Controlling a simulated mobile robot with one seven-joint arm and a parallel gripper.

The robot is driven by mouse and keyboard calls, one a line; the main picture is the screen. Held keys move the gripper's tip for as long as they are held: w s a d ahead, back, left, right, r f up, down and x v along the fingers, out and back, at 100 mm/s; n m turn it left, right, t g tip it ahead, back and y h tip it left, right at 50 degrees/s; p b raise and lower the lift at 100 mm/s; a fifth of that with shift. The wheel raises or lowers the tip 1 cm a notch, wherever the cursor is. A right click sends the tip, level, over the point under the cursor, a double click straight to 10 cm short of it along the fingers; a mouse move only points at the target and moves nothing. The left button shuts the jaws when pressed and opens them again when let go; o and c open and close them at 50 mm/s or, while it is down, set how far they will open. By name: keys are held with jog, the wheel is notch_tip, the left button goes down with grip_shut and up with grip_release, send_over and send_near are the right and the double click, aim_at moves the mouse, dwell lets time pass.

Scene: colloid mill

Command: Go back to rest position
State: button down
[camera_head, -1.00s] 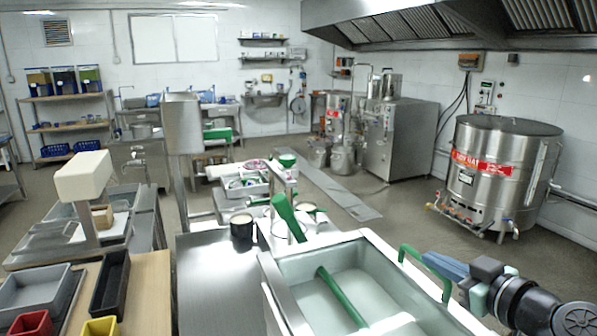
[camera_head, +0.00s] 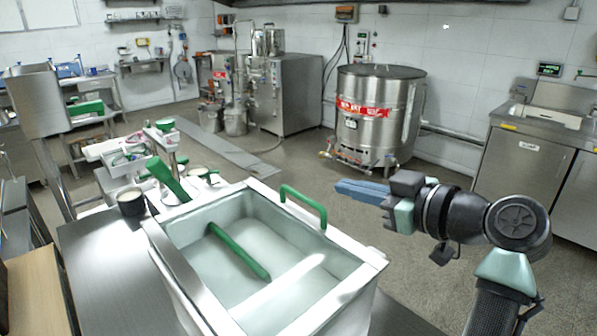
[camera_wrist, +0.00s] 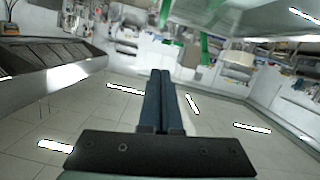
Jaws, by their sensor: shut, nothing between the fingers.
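My gripper (camera_head: 338,188) is at the right of the head view, its blue fingers pointing left. The fingers are together and hold nothing. It is in the air beside the right end of an open white and steel tank (camera_head: 372,262), apart from the tank's green handle (camera_head: 305,207). In the wrist view my gripper (camera_wrist: 160,75) shows as two parallel dark fingers pressed side by side, with floor and a blurred room beyond.
A steel table (camera_head: 105,262) extends left of the tank, with a dark cup (camera_head: 131,203) on it. A large steel vat (camera_head: 378,112) stands at the back. A steel cabinet (camera_head: 520,180) is at the right. Floor between gripper and vat is clear.

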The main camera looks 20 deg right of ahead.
jog(key=a+r+m+t+h+p, duration=0.1)
jog(key=a+r+m+t+h, duration=0.4)
jog(key=a+r, duration=1)
jog(key=s+a+r+m+t, duration=0.1)
jog(key=s+a+r+t, duration=0.6)
jog(key=s+r, duration=0.7)
jog(key=a, duration=0.2)
jog(key=shift+s+a+r+t+p, duration=0.15)
jog(key=shift+s+a+t+p, duration=0.15)
jog(key=shift+s+t+p, duration=0.1)
